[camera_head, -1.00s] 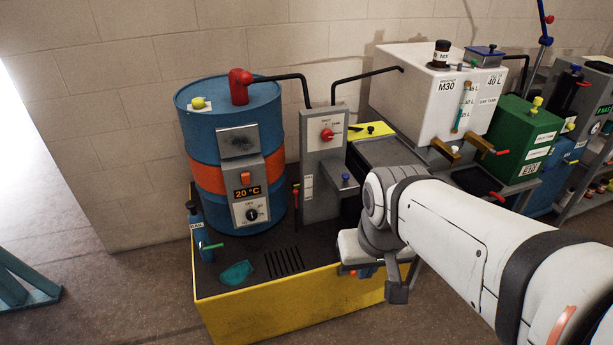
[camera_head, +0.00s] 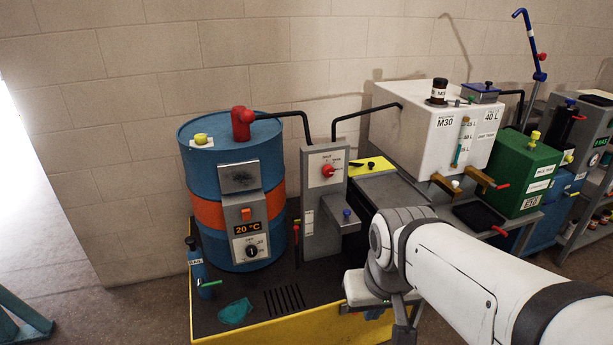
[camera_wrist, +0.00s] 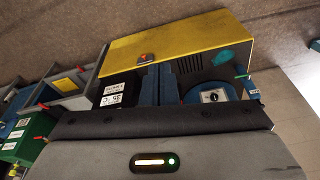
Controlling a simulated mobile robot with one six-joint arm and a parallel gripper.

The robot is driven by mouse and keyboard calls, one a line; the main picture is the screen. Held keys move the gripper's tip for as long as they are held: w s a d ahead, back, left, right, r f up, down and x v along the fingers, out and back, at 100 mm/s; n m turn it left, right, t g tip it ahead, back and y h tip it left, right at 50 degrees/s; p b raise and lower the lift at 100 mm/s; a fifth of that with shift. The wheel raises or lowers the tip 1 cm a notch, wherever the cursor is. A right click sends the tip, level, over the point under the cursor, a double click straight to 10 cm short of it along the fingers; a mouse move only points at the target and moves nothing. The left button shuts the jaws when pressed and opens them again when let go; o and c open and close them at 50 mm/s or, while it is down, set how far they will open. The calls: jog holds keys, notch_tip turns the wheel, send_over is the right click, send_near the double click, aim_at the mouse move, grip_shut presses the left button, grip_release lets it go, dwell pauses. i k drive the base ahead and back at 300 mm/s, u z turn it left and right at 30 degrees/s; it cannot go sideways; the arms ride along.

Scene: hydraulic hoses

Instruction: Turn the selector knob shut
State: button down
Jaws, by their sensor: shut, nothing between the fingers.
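A red knob (camera_head: 327,171) sits on the front plate of a grey upright post (camera_head: 322,215) between the blue drum and the white tank. The plate's lettering is too small to read surely. A black dial (camera_head: 252,251) sits on the drum's control box, under a 20 °C display. In the wrist view my gripper (camera_wrist: 157,68) is shut and empty, its two fingers side by side over the black tray top, apart from both knobs. In the head view my arm reaches in from the right, low in front of the tray, and my fingertips cannot be made out.
The blue drum (camera_head: 230,167) with an orange band stands on a yellow-sided tray (camera_head: 275,331). Pipes pass above the post. A white tank (camera_head: 412,126), a green box (camera_head: 521,175) and a shelf stand to the right.

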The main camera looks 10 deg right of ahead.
aim_at(328, 170)
jog(key=z, duration=1.4)
jog(key=k, duration=0.95)
jog(key=u, duration=1.45)
jog(key=i, duration=1.65)
jog(key=u, duration=0.05)
